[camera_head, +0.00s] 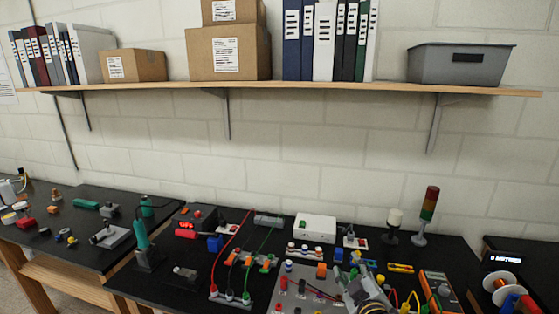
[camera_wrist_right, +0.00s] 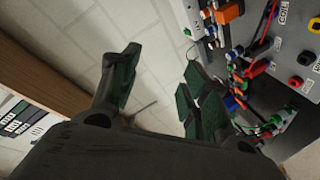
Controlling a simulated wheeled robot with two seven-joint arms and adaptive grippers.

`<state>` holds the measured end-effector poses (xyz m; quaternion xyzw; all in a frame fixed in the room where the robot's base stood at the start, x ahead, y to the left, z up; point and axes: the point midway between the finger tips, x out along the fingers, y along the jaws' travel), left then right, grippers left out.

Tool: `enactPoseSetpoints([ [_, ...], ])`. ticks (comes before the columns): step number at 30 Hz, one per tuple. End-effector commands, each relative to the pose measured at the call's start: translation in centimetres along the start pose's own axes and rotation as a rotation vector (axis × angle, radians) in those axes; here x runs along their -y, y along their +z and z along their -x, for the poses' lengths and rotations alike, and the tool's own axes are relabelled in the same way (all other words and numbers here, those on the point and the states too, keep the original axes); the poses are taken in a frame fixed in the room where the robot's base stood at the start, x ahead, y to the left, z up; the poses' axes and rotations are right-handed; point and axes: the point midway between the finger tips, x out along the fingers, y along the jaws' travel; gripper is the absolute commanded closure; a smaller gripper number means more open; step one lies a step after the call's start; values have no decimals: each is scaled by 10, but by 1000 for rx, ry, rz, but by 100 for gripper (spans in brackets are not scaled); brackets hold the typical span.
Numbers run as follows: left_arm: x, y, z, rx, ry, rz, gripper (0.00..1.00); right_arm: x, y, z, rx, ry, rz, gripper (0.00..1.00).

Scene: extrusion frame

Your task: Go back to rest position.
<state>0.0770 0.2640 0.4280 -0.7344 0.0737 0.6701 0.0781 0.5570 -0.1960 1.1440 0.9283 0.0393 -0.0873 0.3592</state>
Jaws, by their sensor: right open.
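My right gripper (camera_head: 368,289) shows at the bottom of the head view, low over the right part of the middle black table. In the right wrist view my right gripper (camera_wrist_right: 160,88) has its two green-padded fingers spread apart, with nothing between them. Behind the fingers is the pale block wall. My left gripper is not in view.
The middle table holds a grey panel (camera_head: 296,290) with plugs, a white box (camera_head: 315,228), a signal tower (camera_head: 427,214) and an orange multimeter (camera_head: 438,290). A wooden shelf (camera_head: 330,87) with binders and boxes runs above. The wall between shelf and tables is clear.

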Motion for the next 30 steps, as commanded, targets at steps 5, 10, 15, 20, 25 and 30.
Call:
enactPoseSetpoints([
  [5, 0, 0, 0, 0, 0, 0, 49, 24, 52, 21, 201, -84, -131, 54],
  [10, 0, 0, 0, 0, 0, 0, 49, 51, 96, 50, 391, -171, -246, 54],
  [15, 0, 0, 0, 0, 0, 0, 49, 79, 133, 88, 579, -265, -348, 54],
  [20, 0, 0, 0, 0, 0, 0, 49, 100, 157, 122, 722, -340, -420, 54],
  [25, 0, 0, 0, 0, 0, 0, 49, 115, 170, 148, 820, -395, -465, 54],
  [30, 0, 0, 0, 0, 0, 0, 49, 125, 179, 169, 896, -438, -500, 54],
])
